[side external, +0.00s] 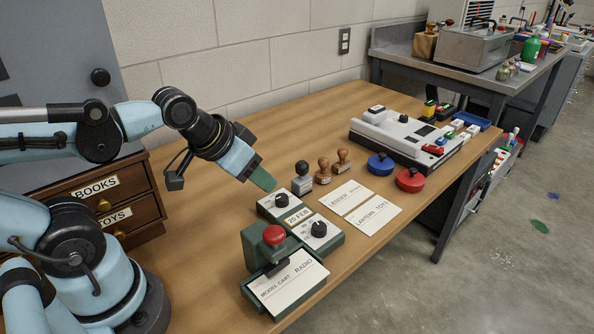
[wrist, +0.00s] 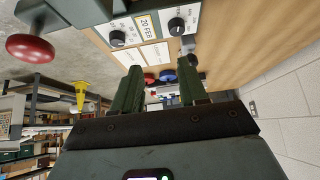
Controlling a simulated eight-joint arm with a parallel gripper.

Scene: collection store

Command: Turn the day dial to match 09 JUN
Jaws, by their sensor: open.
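A green-and-white dial unit stands on the wooden table, with one black dial (side external: 281,200) at its far end and another black dial (side external: 319,229) at its near end. Between them a date window (side external: 298,215) reads FEB, with a day that looks like 20. In the wrist view the date window (wrist: 147,25) lies between the two dials, one on the left (wrist: 117,38) and one on the right (wrist: 177,24). The dial lettering is too small to tell which is the day dial. My gripper (side external: 262,180) is open and empty, above and behind the far dial; its green fingers (wrist: 160,90) are apart.
A green stamp press with a red knob (side external: 273,235) stands just nearer than the dials. Several hand stamps (side external: 323,171), paper cards (side external: 373,216), and blue (side external: 380,164) and red (side external: 410,180) round pads lie beyond. A wooden drawer cabinet (side external: 100,195) stands left. Bare tabletop lies left of the dials.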

